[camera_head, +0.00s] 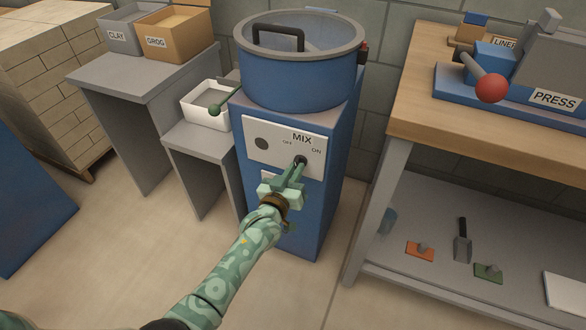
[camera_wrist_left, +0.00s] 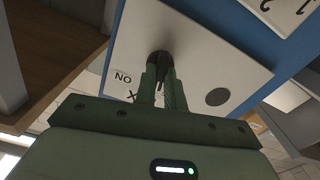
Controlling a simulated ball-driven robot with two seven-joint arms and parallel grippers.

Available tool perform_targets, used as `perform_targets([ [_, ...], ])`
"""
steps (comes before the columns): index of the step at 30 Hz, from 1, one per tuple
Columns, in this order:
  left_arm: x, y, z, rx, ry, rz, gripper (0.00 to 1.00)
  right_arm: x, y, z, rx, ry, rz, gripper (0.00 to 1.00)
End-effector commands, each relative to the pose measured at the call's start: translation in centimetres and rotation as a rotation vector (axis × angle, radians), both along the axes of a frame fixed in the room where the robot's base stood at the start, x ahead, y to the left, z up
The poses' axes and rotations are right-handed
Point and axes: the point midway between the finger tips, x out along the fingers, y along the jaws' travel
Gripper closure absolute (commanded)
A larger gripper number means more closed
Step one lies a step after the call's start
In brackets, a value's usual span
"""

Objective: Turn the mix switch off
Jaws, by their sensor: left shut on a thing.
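The mix switch (camera_head: 301,160) is a dark knob on a white panel (camera_head: 262,128) marked MIX, OFF and ON, on the front of the blue mixer stand. My left gripper (camera_head: 299,167) reaches up from below and is shut on the switch, beside the ON mark. In the left wrist view the panel appears upside down, with the dark switch (camera_wrist_left: 160,62) between the fingers of my left gripper (camera_wrist_left: 163,80). The fingers hide part of the switch, so its exact pointing direction is hard to tell. A round dark spot (camera_head: 261,144) sits on the panel's left. My right gripper is not in view.
A blue drum (camera_head: 298,80) with a dark handle tops the stand. A wooden bench (camera_head: 440,130) with a press is at right.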

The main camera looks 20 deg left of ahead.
Motion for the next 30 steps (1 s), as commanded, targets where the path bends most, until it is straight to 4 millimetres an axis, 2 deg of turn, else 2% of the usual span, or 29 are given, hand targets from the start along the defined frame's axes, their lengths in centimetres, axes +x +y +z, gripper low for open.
perform_targets([
  [5,0.0,0.1,0.2,-0.144,0.005,0.0,1.0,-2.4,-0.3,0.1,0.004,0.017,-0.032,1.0],
  [15,0.0,0.0,0.0,-0.339,0.012,0.0,1.0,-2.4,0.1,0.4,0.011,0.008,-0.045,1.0],
  [30,0.0,0.1,-0.1,-0.407,0.014,0.001,1.0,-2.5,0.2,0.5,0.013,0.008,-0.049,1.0],
])
